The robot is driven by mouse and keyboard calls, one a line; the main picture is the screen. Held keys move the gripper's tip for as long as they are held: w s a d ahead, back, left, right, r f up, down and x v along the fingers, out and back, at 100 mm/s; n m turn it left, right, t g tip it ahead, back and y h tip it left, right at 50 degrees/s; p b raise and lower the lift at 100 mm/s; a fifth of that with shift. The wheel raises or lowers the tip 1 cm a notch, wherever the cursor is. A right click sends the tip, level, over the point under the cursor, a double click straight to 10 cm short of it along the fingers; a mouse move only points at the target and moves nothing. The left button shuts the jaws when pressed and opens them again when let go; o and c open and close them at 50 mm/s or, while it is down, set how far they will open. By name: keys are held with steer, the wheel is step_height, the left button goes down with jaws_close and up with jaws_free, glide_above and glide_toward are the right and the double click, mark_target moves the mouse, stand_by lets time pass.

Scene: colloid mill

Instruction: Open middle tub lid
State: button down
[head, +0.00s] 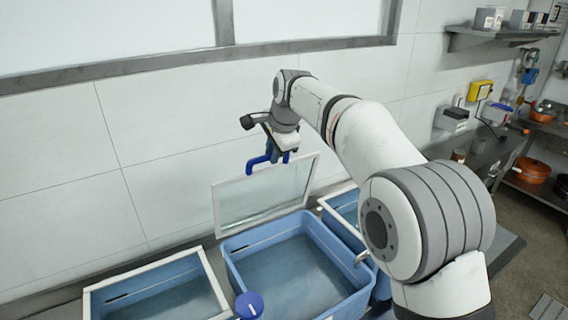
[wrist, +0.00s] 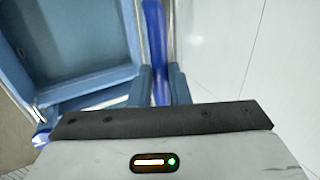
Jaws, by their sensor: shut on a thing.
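The middle tub (head: 345,307) is a blue open box, its inside visible. Its lid (head: 262,195), a clear pane in a white frame, stands raised and nearly upright at the tub's back, by the wall. My gripper (head: 283,156) is at the top of the lid, shut on a blue handle (head: 258,161). In the wrist view, the handle (wrist: 157,50) runs between my two fingers (wrist: 160,85), with the blue tub (wrist: 75,75) to the left. The exact join of handle and lid is hard to make out.
A left tub with a white-framed lid (head: 205,262) and a right tub (head: 345,205) flank it. A blue round knob (head: 250,304) is at the middle tub's front left. The tiled wall (head: 60,170) is close behind. A shelf (head: 490,33) is at upper right.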

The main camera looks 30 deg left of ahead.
steer(key=w+a, duration=0.2)
steer(key=a, duration=0.3)
steer(key=shift+w+a, duration=0.35)
steer(key=shift+w, duration=0.05)
steer(key=shift+r, duration=0.1)
stand_by(0.4)
steer(key=c, duration=1.8)
jaws_free()
steer(key=o, duration=0.3)
steer(key=shift+w+a, duration=0.15)
steer(key=shift+a, duration=0.05)
steer(key=shift+o, duration=0.7)
steer(key=shift+r, duration=0.1)
steer(key=shift+d+r, duration=0.1)
steer(key=v, duration=0.7)
steer(key=shift+d+r, duration=0.2)
steer(key=shift+r, duration=0.15)
